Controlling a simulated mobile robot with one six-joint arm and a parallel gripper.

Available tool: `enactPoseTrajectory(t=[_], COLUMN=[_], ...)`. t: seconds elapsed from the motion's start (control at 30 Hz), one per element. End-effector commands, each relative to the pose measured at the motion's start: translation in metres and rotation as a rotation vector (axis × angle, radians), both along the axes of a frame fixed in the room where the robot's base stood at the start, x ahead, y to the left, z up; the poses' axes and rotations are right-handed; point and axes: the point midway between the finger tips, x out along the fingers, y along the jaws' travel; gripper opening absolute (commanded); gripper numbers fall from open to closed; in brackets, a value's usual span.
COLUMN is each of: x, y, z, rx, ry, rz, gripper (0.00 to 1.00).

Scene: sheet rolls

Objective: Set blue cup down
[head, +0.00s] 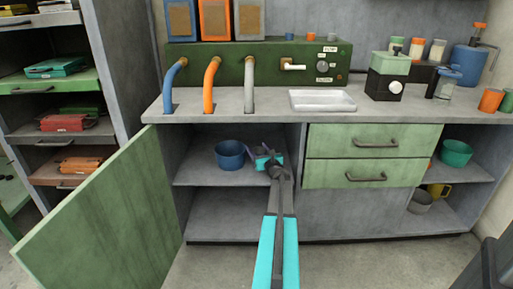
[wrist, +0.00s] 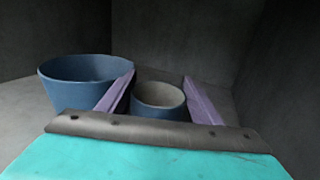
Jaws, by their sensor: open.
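The blue cup (wrist: 160,98), blue outside with a pale inside, stands upright in the wrist view between the two purple fingers of my gripper (wrist: 158,82). The fingers are apart, with small gaps showing beside the cup. Its lower front is hidden by the gripper body. In the head view my gripper (head: 262,158) reaches into the open cabinet over the upper shelf (head: 200,174), and the cup there is mostly hidden. A larger blue bowl (head: 230,154) stands just left of the gripper; it also shows in the wrist view (wrist: 85,82).
An open green door (head: 105,215) swings out at the left of the cabinet. Green drawers (head: 372,157) close off the right side. The cabinet's side wall is close on the right of my gripper. The lower shelf (head: 228,215) is empty.

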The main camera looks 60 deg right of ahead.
Motion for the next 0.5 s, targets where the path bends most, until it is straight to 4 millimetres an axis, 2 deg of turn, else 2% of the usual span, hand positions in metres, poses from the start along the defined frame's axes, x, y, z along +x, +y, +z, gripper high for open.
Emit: enactPoseTrajectory(t=[0.5], x=[-0.051], y=[0.033], z=[0.001], rx=[0.001], ry=[0.001], rz=[-0.001], gripper=[0.59])
